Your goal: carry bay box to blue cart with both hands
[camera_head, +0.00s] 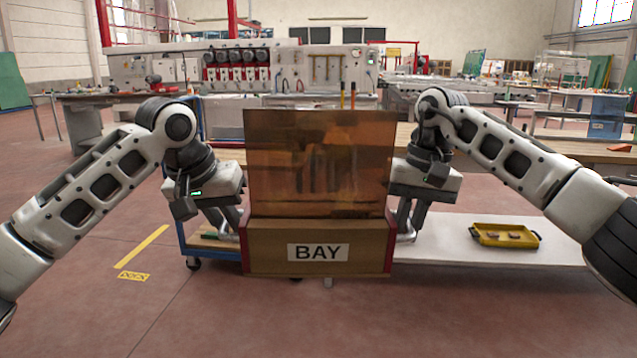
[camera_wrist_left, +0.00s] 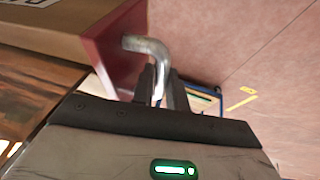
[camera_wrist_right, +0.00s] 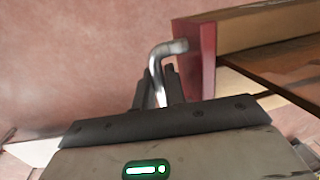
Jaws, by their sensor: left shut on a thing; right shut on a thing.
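The bay box (camera_head: 318,264) is a brown box with dark red ends and a white BAY label, in the middle of the head view. A tall brown translucent panel (camera_head: 318,165) stands up from it. My left gripper (camera_head: 236,232) is shut on the metal handle at the box's left end; the bent handle (camera_wrist_left: 150,47) shows between the fingers in the left wrist view. My right gripper (camera_head: 402,236) is shut on the right-end handle (camera_wrist_right: 160,60). The box is held level in the air. Behind it at left is a blue-framed cart (camera_head: 188,240), mostly hidden by the box and my left arm.
A white table (camera_head: 450,250) extends right behind the box, with a yellow tray (camera_head: 504,236) on it. A wooden bench (camera_head: 580,150) runs behind. A yellow floor line (camera_head: 141,246) lies at left. The floor at front left looks clear.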

